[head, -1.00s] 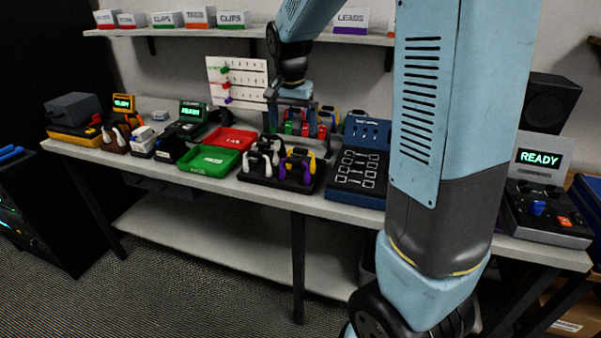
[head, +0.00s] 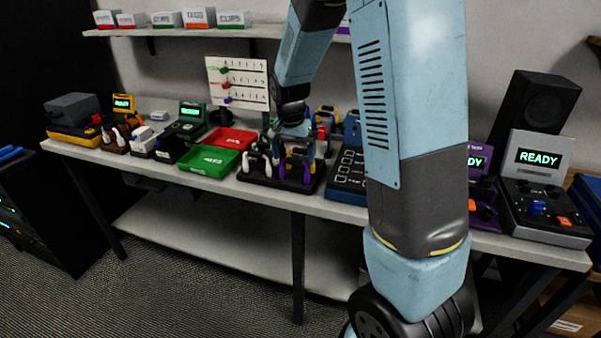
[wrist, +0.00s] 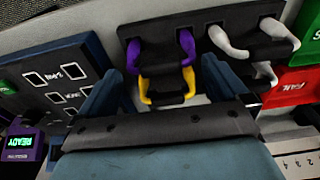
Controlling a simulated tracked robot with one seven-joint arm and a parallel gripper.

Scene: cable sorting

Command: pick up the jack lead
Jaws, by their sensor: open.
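A black rack (head: 272,183) on the bench holds several looped leads. I cannot tell from the frames which one is the jack lead. In the wrist view, a purple-ended lead (wrist: 186,44) and a yellow-ended lead (wrist: 190,80) sit one behind the other. White-ended leads (wrist: 222,42) stand to their right; they also show in the head view (head: 254,162). My gripper (wrist: 165,88) is open, its two blue fingers apart on either side of the yellow-ended lead's loop. In the head view my gripper (head: 297,148) is low over the rack's right part, partly hiding the leads.
A blue panel board (head: 345,178) stands just right of the rack. A green tray (head: 209,161) and a red tray (head: 230,138) lie to the left. A white pegboard (head: 238,82) stands behind. More leads stand behind my gripper.

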